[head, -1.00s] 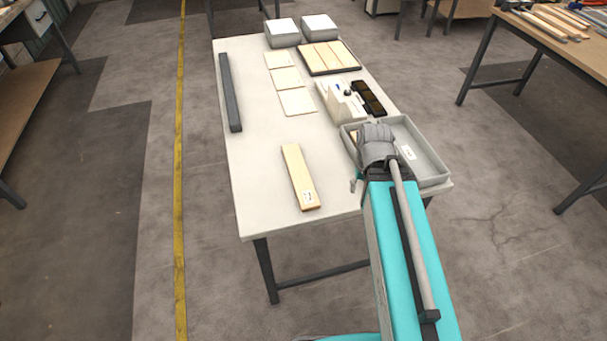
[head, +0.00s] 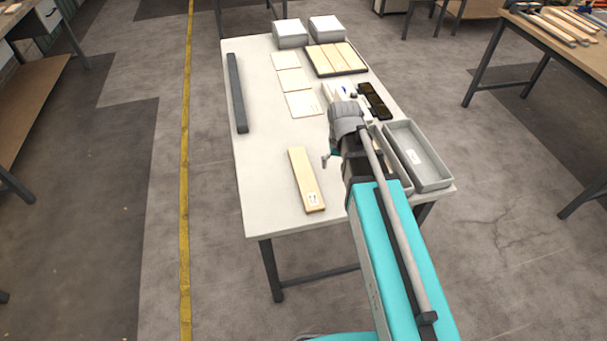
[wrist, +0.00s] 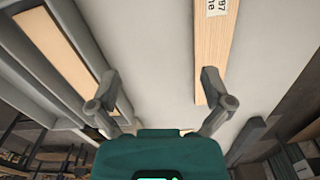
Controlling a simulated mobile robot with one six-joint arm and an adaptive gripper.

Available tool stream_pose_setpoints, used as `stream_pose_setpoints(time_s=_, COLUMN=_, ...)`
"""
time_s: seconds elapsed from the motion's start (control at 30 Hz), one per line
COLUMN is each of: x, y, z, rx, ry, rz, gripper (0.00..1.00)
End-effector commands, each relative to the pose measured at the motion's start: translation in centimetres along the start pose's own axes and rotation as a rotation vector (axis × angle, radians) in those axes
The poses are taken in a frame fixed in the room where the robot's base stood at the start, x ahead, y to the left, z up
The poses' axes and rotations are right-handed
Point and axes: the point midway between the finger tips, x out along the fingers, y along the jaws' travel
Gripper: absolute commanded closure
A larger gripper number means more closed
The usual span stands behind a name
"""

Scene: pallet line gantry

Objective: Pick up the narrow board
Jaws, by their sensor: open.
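A narrow light wooden board (head: 306,180) with a white label at its near end lies flat on the white table, left of my arm. In the wrist view the labelled board (wrist: 211,55) runs from the top edge down to the right fingertip. My gripper (wrist: 160,85) is open and empty, with its fingers wide apart. The board lies towards the right finger, not centred between the fingers. I cannot tell the height of the fingers above it. In the head view my arm hides most of the gripper.
A grey divided tray (head: 440,180) stands right of my arm; another wooden piece (wrist: 55,58) lies in it. A dark bar (head: 237,92) lies along the left edge. Pale squares (head: 303,104), a slatted panel (head: 336,59) and two grey boxes (head: 291,34) are farther back.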

Motion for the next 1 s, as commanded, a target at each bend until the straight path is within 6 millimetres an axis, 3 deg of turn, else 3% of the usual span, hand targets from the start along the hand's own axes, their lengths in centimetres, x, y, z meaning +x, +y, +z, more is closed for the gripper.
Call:
stream_pose_setpoints(time_s=0.03, x=-0.8, y=-1.6, z=-1.8, rx=-0.026, ry=0.000, rz=0.000, gripper=0.00)
stream_pose_setpoints(time_s=0.13, x=-1.4, y=-4.3, z=-3.8, rx=-0.065, ry=0.000, rz=0.000, gripper=0.00)
stream_pose_setpoints(time_s=0.3, x=-2.1, y=-7.8, z=-5.8, rx=-0.112, ry=0.000, rz=0.000, gripper=0.00)
stream_pose_setpoints(time_s=0.4, x=-2.3, y=-8.8, z=-6.3, rx=-0.126, ry=0.000, rz=0.000, gripper=0.00)
stream_pose_setpoints(time_s=1.0, x=-1.6, y=-9.3, z=-6.3, rx=-0.132, ry=0.000, rz=0.000, gripper=0.00)
